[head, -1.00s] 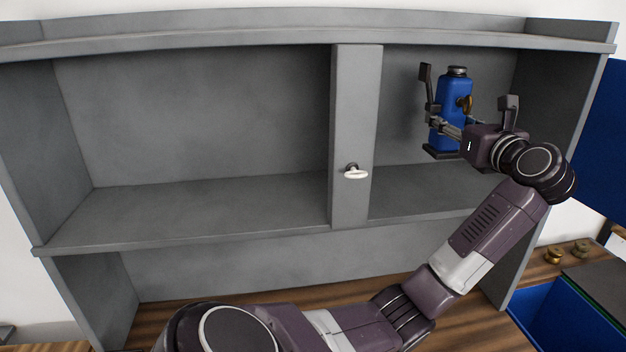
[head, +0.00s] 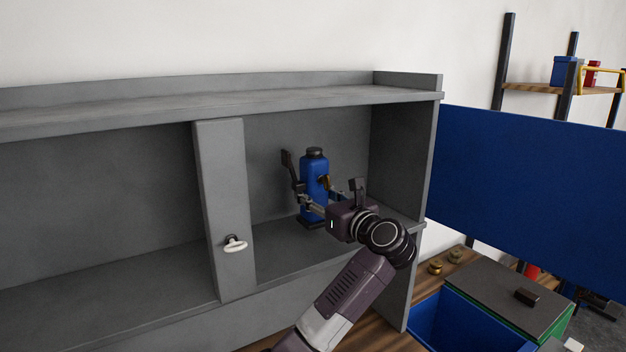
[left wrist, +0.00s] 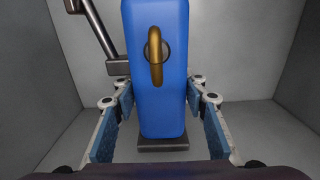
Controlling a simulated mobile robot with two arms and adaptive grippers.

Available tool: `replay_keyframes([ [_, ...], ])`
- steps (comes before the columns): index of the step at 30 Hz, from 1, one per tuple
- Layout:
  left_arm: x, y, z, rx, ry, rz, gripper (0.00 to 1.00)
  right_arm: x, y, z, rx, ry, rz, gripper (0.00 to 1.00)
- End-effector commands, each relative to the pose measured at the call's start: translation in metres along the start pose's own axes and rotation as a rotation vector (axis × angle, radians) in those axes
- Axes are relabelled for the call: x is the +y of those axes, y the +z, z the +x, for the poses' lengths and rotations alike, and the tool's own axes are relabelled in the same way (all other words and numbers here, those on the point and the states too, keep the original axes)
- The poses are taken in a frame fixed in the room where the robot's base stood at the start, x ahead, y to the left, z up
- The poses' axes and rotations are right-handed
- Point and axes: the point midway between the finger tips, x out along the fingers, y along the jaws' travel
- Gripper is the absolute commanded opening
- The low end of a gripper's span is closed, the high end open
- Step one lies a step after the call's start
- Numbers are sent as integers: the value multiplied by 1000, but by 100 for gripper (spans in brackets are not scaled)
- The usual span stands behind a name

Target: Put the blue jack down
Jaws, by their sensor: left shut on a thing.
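The blue jack (head: 314,178) is upright in the right compartment of the grey shelf unit (head: 222,200), with a dark cap, a dark base and a brass hook on its side. My left gripper (head: 318,204) is shut on it from the front right. In the left wrist view the jack (left wrist: 157,100) stands between the two blue-padded fingers (left wrist: 158,122), with its dark base plate (left wrist: 163,143) below. I cannot tell for sure whether the base touches the shelf board. My right gripper is not in view.
A grey divider with a white knob (head: 235,244) stands left of the jack. The left compartment is empty. A large blue panel (head: 530,180) is at the right. Below it are a blue bin (head: 465,325), a dark-topped box (head: 505,290) and brass pieces (head: 436,267).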

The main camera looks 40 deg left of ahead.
Motion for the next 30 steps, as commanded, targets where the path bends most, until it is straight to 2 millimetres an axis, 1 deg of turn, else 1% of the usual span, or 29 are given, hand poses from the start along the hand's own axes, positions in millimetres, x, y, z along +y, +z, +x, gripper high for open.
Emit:
replay_keyframes([
  [1, 1, 2, 0, -9, 0, -2, 0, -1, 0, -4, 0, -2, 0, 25],
  [2, 1, 0, 0, -10, 0, -1, 0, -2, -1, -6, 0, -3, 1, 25],
  [8, 1, -24, 0, -10, 1, -1, 0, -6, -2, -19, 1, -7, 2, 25],
  [12, 1, -32, 0, -10, 1, -4, 0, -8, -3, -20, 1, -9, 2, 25],
  [17, 1, -32, 0, -9, 1, -5, 0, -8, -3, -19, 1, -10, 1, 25],
  [18, 0, -38, 0, 0, 1, 1, 41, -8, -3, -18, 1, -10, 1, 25],
  [22, 0, -38, 0, 0, 0, 1, 55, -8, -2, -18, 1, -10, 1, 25],
  [23, 0, -38, 0, 0, 0, 1, 57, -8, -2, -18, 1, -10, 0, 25],
  [30, 0, -37, 0, 0, 0, 0, 57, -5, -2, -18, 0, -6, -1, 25],
])
